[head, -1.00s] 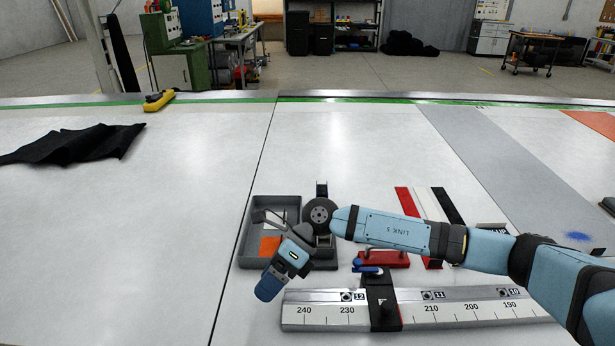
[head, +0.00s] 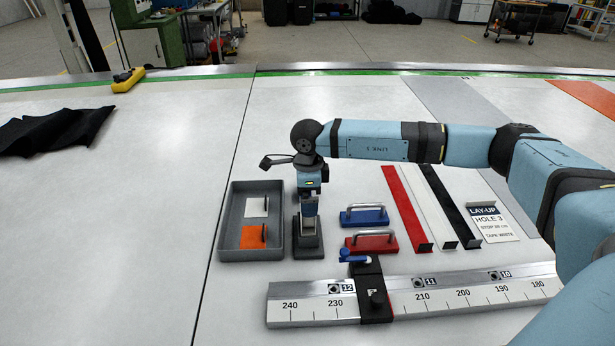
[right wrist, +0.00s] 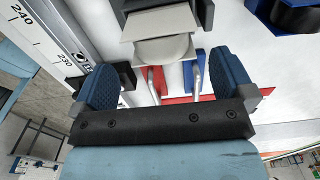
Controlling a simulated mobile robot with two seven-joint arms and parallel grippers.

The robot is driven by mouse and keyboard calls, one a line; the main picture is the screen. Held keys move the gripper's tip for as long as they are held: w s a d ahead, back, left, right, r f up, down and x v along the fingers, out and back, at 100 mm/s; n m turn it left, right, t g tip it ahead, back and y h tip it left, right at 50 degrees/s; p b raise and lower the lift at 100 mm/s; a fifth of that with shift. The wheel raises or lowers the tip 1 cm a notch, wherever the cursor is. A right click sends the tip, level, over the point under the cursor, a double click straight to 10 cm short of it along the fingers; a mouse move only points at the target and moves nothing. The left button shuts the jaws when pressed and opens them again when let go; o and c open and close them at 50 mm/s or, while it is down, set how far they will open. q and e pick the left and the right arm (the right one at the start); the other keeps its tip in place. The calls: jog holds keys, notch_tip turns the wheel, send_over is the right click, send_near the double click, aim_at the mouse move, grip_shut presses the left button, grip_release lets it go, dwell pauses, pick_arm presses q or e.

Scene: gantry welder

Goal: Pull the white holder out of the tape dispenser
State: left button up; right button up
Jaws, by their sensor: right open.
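The tape dispenser (head: 307,240) is a dark grey block on the table, just right of the grey tray. My right gripper (head: 308,208) points down over it and hides its upper part. In the right wrist view the open blue fingers (right wrist: 164,82) stand apart near the dispenser (right wrist: 165,15). A pale grey-white piece, which looks like the white holder (right wrist: 165,48), sits at the dispenser, between the fingers' lines and apart from both. A white plate (head: 257,207) and an orange plate (head: 252,238) lie in the tray. My left gripper is out of view.
The grey tray (head: 224,232) is close on the left. Blue (head: 364,218) and red (head: 371,244) handled blocks stand on the right, beside red, white and black strips (head: 437,212). A ruler rail (head: 450,298) with a black stop lies in front.

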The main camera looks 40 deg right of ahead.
notch_tip(320, 180, down, 7)
jog(key=shift+f+p, duration=0.2)
jog(key=shift+p, duration=0.3)
jog(key=shift+c, duration=0.2)
jog(key=c, duration=0.8)
jog(key=shift+o, duration=0.2)
jog(key=shift+r, duration=0.1)
jog(key=shift+r, duration=0.2)
jog(key=shift+r+p, duration=1.6)
jog(key=shift+r, duration=1.4)
